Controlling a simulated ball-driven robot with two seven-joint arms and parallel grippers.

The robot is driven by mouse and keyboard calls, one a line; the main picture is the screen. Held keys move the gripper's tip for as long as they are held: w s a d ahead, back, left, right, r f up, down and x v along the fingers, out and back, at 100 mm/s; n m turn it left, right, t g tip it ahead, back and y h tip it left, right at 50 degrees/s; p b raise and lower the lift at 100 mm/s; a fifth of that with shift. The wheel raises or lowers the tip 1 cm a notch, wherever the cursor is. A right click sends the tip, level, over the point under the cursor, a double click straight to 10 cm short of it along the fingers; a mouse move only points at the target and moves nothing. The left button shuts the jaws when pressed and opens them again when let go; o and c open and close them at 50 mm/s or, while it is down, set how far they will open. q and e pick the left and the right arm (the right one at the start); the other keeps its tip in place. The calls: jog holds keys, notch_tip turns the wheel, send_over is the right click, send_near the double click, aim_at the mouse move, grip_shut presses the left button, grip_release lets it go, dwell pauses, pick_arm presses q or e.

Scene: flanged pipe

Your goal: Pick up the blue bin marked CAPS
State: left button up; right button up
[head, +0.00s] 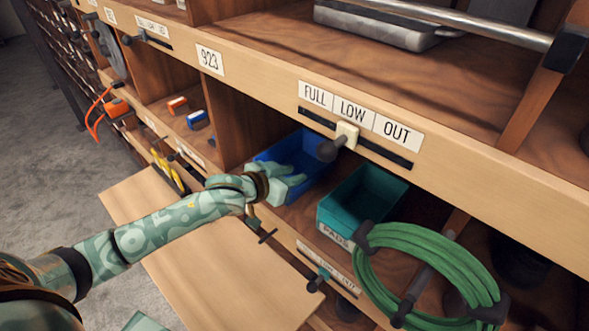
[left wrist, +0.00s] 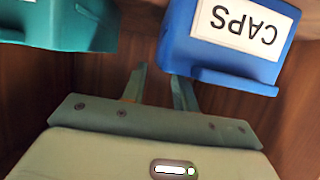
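The blue CAPS bin (head: 310,152) sits in a wooden compartment below the FULL/LOW/OUT strip. In the left wrist view the bin (left wrist: 222,58) is at the upper right, its white CAPS label upside down. My left gripper (head: 288,170) is at the near side of the bin and hides part of its front. In the left wrist view the gripper's two fingers (left wrist: 160,82) are apart, with a gap between them. One finger reaches close to the bin's lower edge; I cannot tell whether it touches. My right gripper is not in view.
A teal bin (head: 362,200) stands right of the blue one, with a coiled green hose (head: 425,265) in front. A wooden board (head: 235,275) extends below my left arm.

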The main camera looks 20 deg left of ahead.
aim_at(304, 171)
pick_arm(q)
jog(key=x, duration=0.4)
jog(key=shift+w+d+r, duration=0.1)
jog(key=shift+w+d, duration=0.15)
jog(key=shift+w, duration=0.05)
jog(key=shift+s, duration=0.1)
grip_shut()
dwell(1.0)
